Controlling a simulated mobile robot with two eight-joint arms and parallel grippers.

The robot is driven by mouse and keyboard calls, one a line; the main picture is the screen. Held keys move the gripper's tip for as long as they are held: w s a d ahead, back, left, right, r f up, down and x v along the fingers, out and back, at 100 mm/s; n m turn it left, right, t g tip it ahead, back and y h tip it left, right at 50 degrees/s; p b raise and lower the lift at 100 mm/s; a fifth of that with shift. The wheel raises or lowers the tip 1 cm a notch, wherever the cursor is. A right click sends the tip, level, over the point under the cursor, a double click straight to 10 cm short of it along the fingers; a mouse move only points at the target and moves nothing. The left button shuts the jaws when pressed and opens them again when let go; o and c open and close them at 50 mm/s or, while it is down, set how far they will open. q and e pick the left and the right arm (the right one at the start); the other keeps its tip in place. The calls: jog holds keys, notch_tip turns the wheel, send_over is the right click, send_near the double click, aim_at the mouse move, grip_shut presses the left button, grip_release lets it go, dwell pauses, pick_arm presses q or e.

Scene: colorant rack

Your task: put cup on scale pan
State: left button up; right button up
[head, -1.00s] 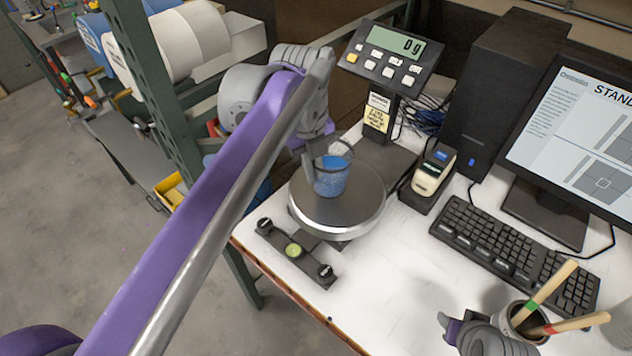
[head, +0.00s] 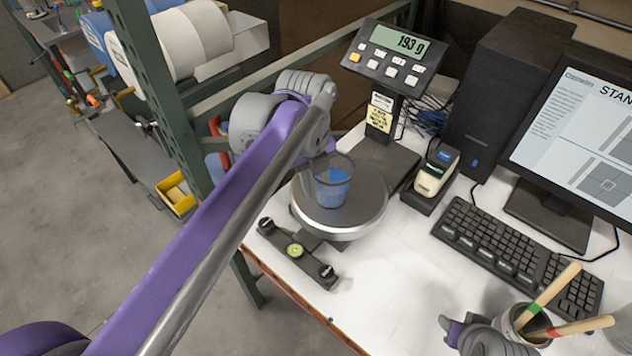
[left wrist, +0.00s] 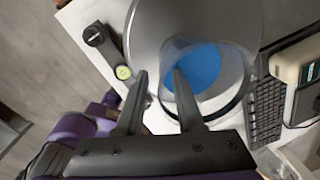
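A clear cup with blue contents (head: 334,186) stands upright on the round metal scale pan (head: 310,216). The scale display (head: 398,42) reads 193 g. My left gripper (head: 318,165) is at the cup's left side. In the left wrist view, the fingers of my left gripper (left wrist: 159,75) are apart. One finger overlaps the cup (left wrist: 200,70) and the other is outside it, with the near cup wall between them and gaps showing. My right gripper (head: 462,328) shows only in part at the lower right; its fingertips are unclear.
A levelling bar with knobs (head: 296,252) lies in front of the pan. A small handheld device in a cradle (head: 434,172), a keyboard (head: 510,245) and a pot with wooden sticks (head: 522,325) are to the right. A green rack post (head: 160,90) stands left of my arm.

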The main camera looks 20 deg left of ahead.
pick_arm(q)
notch_tip(320, 180, up, 12)
jog(key=p, duration=0.1)
jog(key=shift+s+a+r, duration=0.15)
jog(key=shift+s+a, duration=0.2)
jog(key=shift+s, duration=0.1)
